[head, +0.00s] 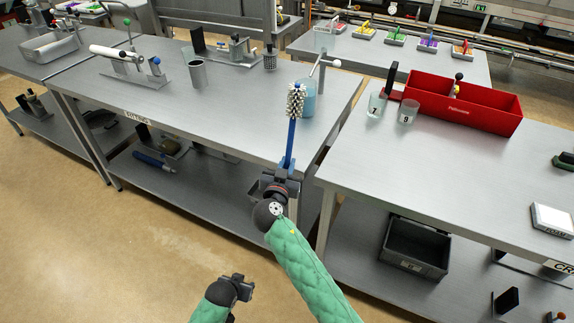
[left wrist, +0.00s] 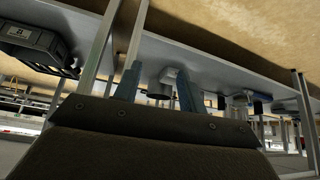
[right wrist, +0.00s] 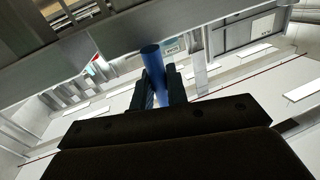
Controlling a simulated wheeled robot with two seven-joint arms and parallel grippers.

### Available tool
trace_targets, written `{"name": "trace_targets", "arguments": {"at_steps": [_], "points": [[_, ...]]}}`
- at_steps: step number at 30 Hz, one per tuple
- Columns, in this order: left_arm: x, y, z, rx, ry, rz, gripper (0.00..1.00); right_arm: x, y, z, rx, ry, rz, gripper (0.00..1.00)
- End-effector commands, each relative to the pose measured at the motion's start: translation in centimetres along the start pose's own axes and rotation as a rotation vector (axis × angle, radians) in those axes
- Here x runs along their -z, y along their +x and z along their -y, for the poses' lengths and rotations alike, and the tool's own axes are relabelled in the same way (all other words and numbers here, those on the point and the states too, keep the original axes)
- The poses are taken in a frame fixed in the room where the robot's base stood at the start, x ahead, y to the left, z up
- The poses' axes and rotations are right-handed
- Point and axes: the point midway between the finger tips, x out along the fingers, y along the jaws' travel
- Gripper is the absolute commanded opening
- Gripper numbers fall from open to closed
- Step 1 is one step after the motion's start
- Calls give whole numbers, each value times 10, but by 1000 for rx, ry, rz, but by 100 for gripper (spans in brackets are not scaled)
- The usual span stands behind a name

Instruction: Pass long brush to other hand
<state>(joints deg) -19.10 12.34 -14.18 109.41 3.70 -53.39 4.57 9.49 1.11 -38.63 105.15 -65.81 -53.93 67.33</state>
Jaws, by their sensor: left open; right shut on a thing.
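The long brush has a blue handle and a grey-white bristle head (head: 295,100). It stands nearly upright in the head view, bristles up. My right gripper (head: 283,180) is shut on the lower part of its handle. In the right wrist view the blue handle (right wrist: 153,65) sits between the fingers (right wrist: 160,98). My left gripper (head: 245,282) is low, left of and below the right one, apart from the brush. The left wrist view shows its two fingers (left wrist: 155,90) spread apart with nothing between them.
A second table (head: 440,160) at right holds a red bin (head: 460,105). Under it is a dark crate (head: 414,247). Floor at left is clear.

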Motion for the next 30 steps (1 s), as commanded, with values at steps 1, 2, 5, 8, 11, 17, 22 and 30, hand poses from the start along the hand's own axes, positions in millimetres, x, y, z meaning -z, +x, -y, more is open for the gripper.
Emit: {"name": "trace_targets", "arguments": {"at_steps": [1,2,5,8,11,17,22,30], "points": [[-24,4,-6,-2,-11,46,41,0,0,0,0,0,0,0],[-37,6,-9,-3,-15,72,41,0,0,0,0,0,0,0],[-80,9,-18,-6,-28,156,41,0,0,0,0,0,0,0],[-122,10,-27,-9,-41,240,41,0,0,0,0,0,0,0],[-162,9,-38,-14,-51,318,41,0,0,0,0,0,0,0],[-218,4,-53,-24,-66,431,41,0,0,0,0,0,0,0],[-238,0,-60,-29,-72,472,41,0,0,0,0,0,0,0],[-241,0,-60,-30,-72,478,41,0,0,0,0,0,0,0]]}}
